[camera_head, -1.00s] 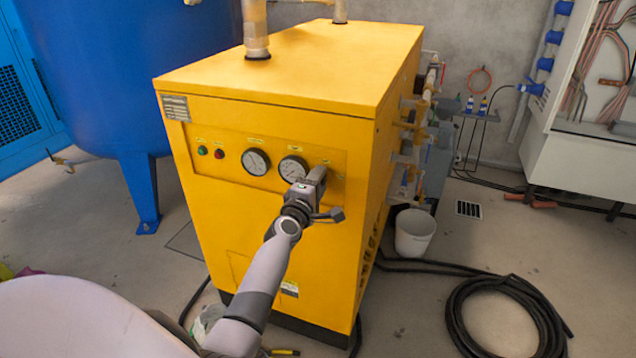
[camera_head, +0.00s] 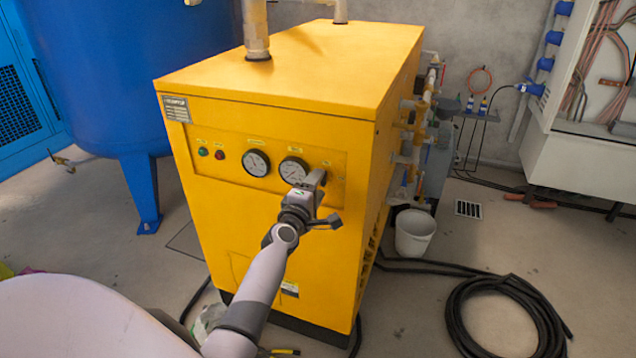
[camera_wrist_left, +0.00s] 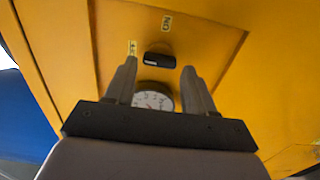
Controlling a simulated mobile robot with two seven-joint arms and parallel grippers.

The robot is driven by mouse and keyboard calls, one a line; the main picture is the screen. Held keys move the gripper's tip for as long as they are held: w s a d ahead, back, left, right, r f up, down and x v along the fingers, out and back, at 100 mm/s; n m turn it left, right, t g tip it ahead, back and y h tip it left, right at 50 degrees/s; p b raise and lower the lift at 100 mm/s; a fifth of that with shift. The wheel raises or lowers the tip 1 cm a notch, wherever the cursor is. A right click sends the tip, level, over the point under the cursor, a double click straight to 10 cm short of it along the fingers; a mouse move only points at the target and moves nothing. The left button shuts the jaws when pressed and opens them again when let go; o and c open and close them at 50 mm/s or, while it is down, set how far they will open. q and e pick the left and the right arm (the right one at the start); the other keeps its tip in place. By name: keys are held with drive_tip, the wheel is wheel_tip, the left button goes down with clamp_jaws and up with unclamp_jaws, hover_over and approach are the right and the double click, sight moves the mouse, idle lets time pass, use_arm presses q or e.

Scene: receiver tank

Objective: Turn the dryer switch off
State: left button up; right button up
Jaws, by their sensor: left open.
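The yellow dryer (camera_head: 245,230) stands in the middle of the head view. Its switch (camera_wrist_left: 160,61) is a small black knob, lying nearly crosswise in the left wrist view, with a pale mark toward its left end. A yellow ON label (camera_wrist_left: 167,22) is above it and another small label (camera_wrist_left: 132,48) is at its upper left. My left gripper (camera_head: 315,180) is at the panel's right part and hides the switch in the head view. In the left wrist view its open fingers (camera_wrist_left: 159,70) are on either side of the switch, with nothing visibly held. My right gripper is not in view.
Two round gauges (camera_head: 256,163) and red and green lamps (camera_head: 212,154) are on the panel left of my gripper. A blue tank (camera_head: 100,80) stands at left. A white bucket (camera_head: 413,232) and coiled black hose (camera_head: 505,315) are on the floor at right.

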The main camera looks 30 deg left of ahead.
use_arm(q)
drive_tip(key=p+v, duration=0.1)
drive_tip(key=v, duration=0.4)
drive_tip(key=shift+s+d+p, duration=0.15)
drive_tip(key=shift+s+p, duration=0.15)
